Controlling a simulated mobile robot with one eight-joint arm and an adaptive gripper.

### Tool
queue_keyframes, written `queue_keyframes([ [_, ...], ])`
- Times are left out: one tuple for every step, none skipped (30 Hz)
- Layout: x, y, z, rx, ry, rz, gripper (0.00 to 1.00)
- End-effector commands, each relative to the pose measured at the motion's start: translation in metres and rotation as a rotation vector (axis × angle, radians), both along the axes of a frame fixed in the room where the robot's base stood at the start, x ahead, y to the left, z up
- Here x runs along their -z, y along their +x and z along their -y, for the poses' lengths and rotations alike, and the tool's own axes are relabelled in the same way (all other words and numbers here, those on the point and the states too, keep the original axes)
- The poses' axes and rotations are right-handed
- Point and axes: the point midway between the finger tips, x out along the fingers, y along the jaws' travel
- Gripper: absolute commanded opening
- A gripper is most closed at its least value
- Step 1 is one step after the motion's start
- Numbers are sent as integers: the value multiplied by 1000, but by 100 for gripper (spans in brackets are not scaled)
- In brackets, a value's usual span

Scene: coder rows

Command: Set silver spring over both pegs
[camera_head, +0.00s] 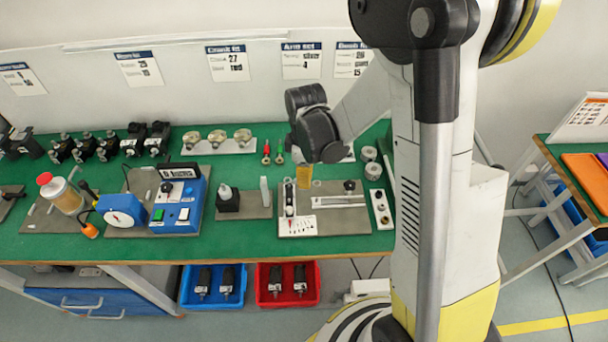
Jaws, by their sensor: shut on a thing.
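My gripper (304,177) points down over the left part of a grey-brown fixture plate (349,222) on the green bench. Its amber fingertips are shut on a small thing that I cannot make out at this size. The plate bears a black-and-silver upright piece (289,198), a pale rail (338,201), a black knob (349,185) and a white card with red marks (288,226). I cannot pick out the silver spring or the two pegs for certain. My wrist and gripper hide part of the plate's back left.
A white strip with round holes (382,209) lies right of the plate, and grey cylinders (373,171) stand behind it. Left are a black block (228,200) and a blue control box (180,208).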

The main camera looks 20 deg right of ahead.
Motion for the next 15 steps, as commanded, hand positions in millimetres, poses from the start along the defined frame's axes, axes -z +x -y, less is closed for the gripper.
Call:
queue_keyframes([
  [-1,0,0,-53,0,0,0],
  [-1,0,1,-84,0,0,0],
  [-1,-1,1,-118,0,0,0],
  [-1,-1,1,-140,0,0,0],
  [-1,-1,1,-158,0,0,0],
  [0,-1,1,-174,0,0,0],
  [1,-1,1,-184,0,0,0],
  [2,-1,1,-190,0,0,0],
  [4,-1,1,-194,0,0,0],
  [6,-1,1,-195,0,0,0],
  [8,-1,1,-195,0,0,0],
  [12,-1,1,-195,0,0,0],
  [15,-1,1,-195,0,0,0],
  [18,-2,1,-194,0,0,0],
  [22,-1,1,-194,0,0,0],
])
